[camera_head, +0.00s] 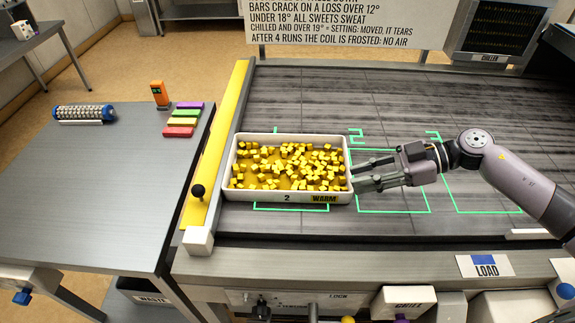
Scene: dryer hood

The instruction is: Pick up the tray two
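The tray two (237,194) is a white shallow tray full of small yellow cubes. Its front wall carries a "2" and a yellow "WARM" label. It sits on the dark table surface, at the left end beside the yellow strip. My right gripper (356,175) comes in from the right at the tray's right wall. Its two fingers are spread apart with a gap between them, and nothing shows between them. The fingertips are very near the wall; I cannot tell whether they touch it. My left gripper is not in view.
A yellow strip (231,110) with a black knob (198,191) borders the tray's left side. Green-outlined areas (392,211) right of the tray are bare. A grey side table (80,185) holds a roller (83,113), coloured bars (183,121) and an orange device (159,93).

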